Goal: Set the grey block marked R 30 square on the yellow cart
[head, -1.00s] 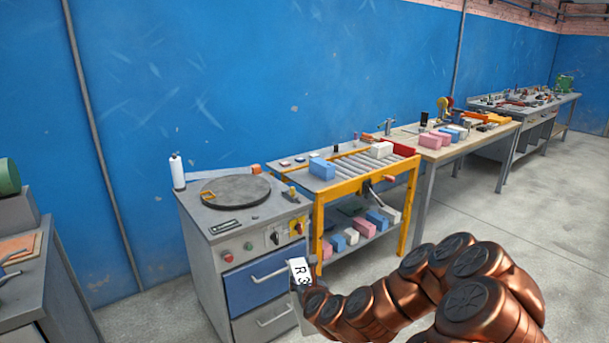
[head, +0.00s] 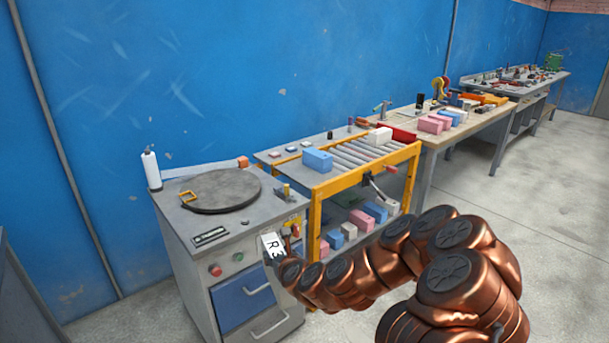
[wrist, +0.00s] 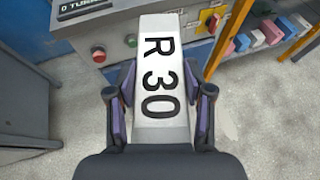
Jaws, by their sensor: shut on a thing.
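The grey block marked R 30 (wrist: 158,80) fills the middle of the wrist view, its white lettered face toward the camera. My gripper (wrist: 160,105) is shut on it, one finger on each side. In the head view the block (head: 272,246) is held up in front of the turntable cabinet, and my gripper (head: 283,258) is partly hidden by my copper arm. A yellow-framed cart with rollers (head: 316,220) stands behind and right of the block, apart from it. A blue block (head: 317,160) and a white block (head: 380,137) sit on its top. My arm hides part of its lower side.
The grey cabinet (head: 180,245) with a round turntable (head: 222,190), knobs and drawer handles is close to my gripper. Several coloured blocks lie on the cart's lower shelf. A wooden bench (head: 470,128) stands beyond. The floor at right (head: 540,220) is clear.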

